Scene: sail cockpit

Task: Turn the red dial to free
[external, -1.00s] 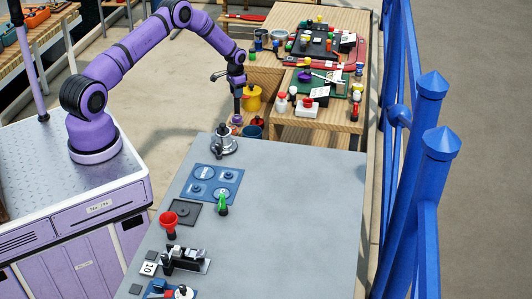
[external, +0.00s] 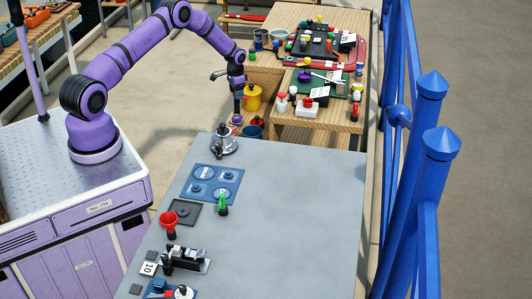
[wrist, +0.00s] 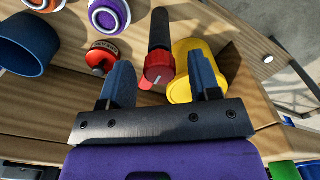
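In the external view my gripper (external: 237,112) points down over the low wooden shelf behind the grey table. The knob cannot be made out there.
In the wrist view a yellow pot (wrist: 184,52) stands close by the right finger, a red-and-black round piece (wrist: 102,54) by the left. A purple-and-white ring piece (wrist: 108,15) and a dark blue cup (wrist: 24,42) lie farther left. The grey table (external: 290,215) is largely bare.

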